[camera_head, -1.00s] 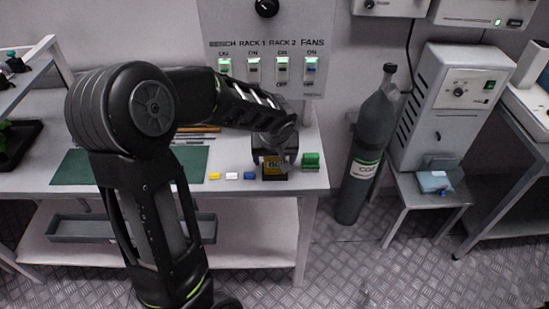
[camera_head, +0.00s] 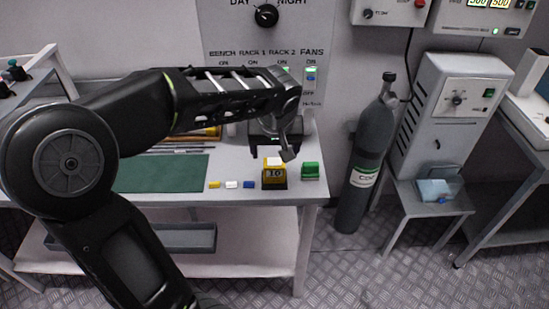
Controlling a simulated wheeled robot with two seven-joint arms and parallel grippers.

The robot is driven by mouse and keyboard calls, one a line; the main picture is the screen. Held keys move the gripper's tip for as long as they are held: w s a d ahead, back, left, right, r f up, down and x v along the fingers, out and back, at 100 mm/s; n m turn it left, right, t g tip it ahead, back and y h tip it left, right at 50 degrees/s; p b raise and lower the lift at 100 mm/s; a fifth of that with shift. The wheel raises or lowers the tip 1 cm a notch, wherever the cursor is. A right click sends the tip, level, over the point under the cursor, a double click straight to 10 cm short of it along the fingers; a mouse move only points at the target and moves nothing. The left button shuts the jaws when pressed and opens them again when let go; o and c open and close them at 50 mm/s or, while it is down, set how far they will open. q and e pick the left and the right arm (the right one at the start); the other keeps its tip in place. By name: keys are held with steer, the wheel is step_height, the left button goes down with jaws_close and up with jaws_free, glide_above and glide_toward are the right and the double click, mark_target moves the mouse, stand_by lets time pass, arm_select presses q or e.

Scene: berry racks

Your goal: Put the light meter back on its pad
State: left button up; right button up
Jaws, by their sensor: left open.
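The light meter (camera_head: 274,173) is a small yellow box with a dark display. It stands upright on a dark pad (camera_head: 275,187) near the front edge of the steel bench (camera_head: 180,198). My left gripper (camera_head: 269,150) is open and empty just above and behind the meter, apart from it as far as I can see. My left arm reaches across from the left. My right gripper is not in view.
Yellow, white and blue (camera_head: 249,184) small blocks lie left of the meter. A green block (camera_head: 311,171) stands close on its right. A green mat (camera_head: 165,173) covers the bench's left part. A grey gas cylinder (camera_head: 368,150) stands right of the bench. A switch panel (camera_head: 225,35) is behind.

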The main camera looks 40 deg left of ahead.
arm_select(q)
steer(key=shift+s+d+r, duration=0.15)
steer(key=shift+r, duration=0.3)
stand_by(0.6)
